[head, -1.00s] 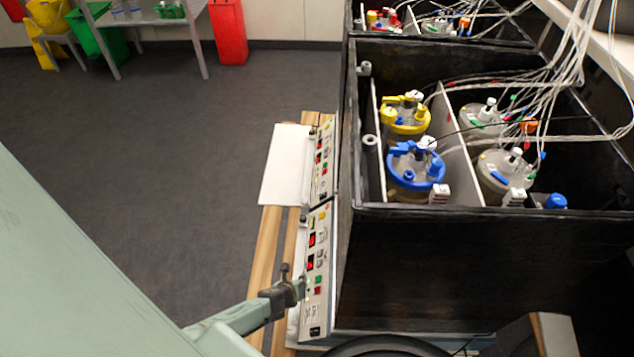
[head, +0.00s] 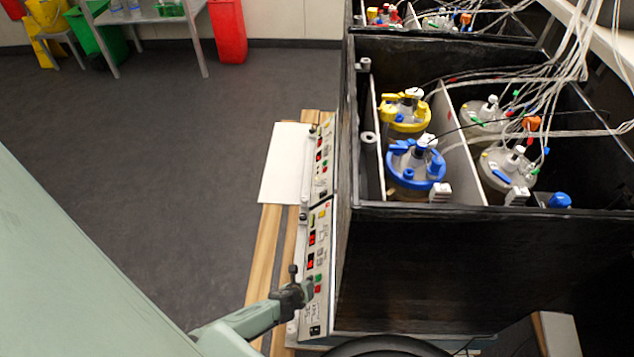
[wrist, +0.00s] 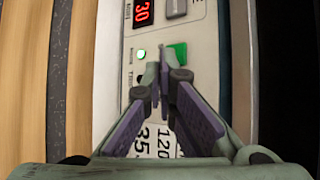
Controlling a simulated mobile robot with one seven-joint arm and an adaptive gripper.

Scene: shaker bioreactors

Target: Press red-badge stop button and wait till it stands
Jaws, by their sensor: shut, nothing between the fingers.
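The near control panel (head: 318,262) is on the front of the near black shaker box. It has red number displays, a green button (head: 318,278) and a red button (head: 318,289) just below it. My gripper (head: 306,289) is shut and empty, its tip close beside the red button; I cannot tell whether it touches. In the wrist view the shut fingertips (wrist: 158,62) are in front of the panel beside the green button (wrist: 179,50), and the red button is hidden behind the fingers. A green lamp (wrist: 141,55) is lit. I cannot make out a red badge.
A second panel (head: 322,160) lies beyond the near one, with a white board (head: 285,165) beside it. The shaker box (head: 450,240) holds several vessels with blue, yellow and grey lids and many tubes. Wooden rails run along the left. The floor on the left is clear.

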